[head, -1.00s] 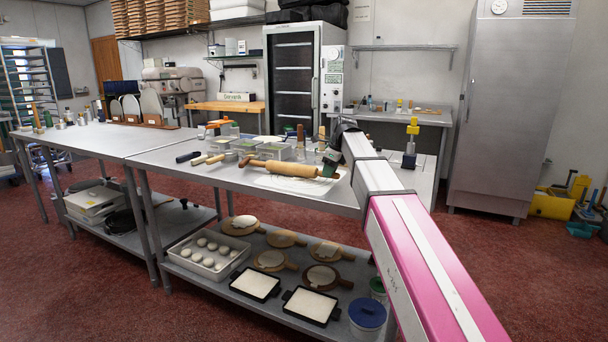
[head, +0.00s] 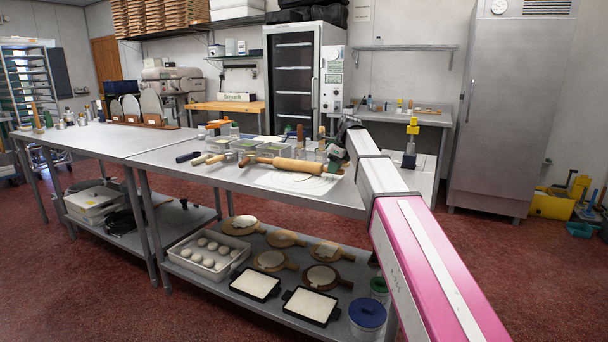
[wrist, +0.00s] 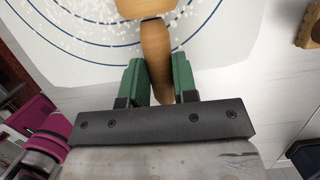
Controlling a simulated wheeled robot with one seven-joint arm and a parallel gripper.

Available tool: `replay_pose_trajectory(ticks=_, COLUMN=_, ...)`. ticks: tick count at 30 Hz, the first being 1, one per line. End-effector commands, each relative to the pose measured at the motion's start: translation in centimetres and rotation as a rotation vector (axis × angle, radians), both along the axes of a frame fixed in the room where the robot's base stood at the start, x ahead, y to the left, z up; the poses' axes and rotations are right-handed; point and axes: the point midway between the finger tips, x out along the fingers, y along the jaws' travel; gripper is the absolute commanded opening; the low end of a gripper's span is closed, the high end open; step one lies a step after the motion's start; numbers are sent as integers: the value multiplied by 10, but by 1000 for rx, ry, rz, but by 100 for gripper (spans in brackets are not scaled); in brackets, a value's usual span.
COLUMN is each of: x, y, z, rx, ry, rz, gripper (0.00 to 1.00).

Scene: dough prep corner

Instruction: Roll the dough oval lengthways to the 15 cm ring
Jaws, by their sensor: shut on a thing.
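My gripper (wrist: 157,82) has green fingers shut on one handle of the wooden rolling pin (head: 298,165). In the wrist view the handle (wrist: 157,50) runs between the fingers, and the end of the pin's barrel (wrist: 140,7) is cut off at the top edge. In the head view the pin lies across the white mat (head: 270,182), with my gripper at its right end. The mat also shows in the wrist view (wrist: 75,62), with blue rings and scattered white specks. I cannot make out the dough oval; the pin may hide it.
Metal containers (head: 271,147) and other wooden-handled tools stand close behind the pin. A yellow-topped bottle (head: 410,145) stands to the right of my arm. A wooden block (wrist: 309,30) lies off the mat at the right in the wrist view. The table's front edge is close.

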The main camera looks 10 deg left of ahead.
Motion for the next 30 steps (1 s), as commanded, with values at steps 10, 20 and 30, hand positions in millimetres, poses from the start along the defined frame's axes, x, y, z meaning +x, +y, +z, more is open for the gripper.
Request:
replay_pose_trajectory(ticks=10, x=-2, y=1, z=3, rx=2, ry=0, rz=2, gripper=0)
replay_pose_trajectory(ticks=20, x=-2, y=1, z=3, rx=1, ry=1, rz=3, gripper=57)
replay_pose_trajectory(ticks=30, x=-2, y=-1, z=7, rx=-1, ry=1, rz=2, gripper=57)
